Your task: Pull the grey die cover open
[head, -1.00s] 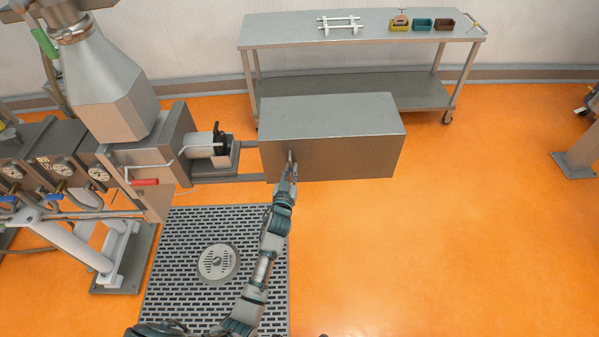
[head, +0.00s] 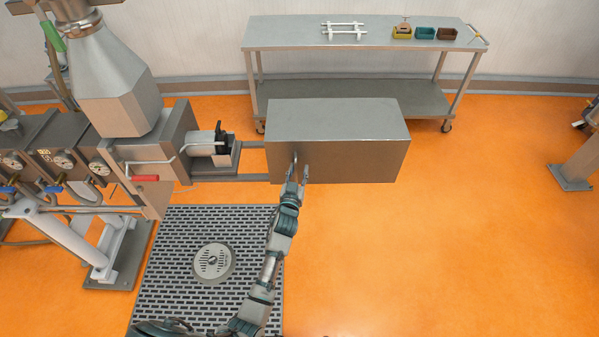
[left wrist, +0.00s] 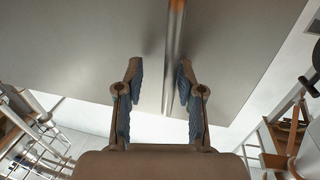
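The grey die cover (head: 345,160) is a large box at the centre of the head view. It stands out to the right of the machine on two rails, with a gap between it and the die (head: 207,147). My left gripper (head: 300,167) is at the cover's front face, near its left side. In the left wrist view, the fingers (left wrist: 160,85) are spread apart, with the cover's bar handle (left wrist: 173,55) between them. Gaps show on both sides of the bar, so the fingers are not closed on it. My right gripper is not in view.
The machine with its hopper (head: 110,85) and valves stands at the left. A metal trolley (head: 350,90) with small bins stands behind the cover. A perforated floor plate (head: 180,290) lies in front. The orange floor (head: 480,220) is clear at the right.

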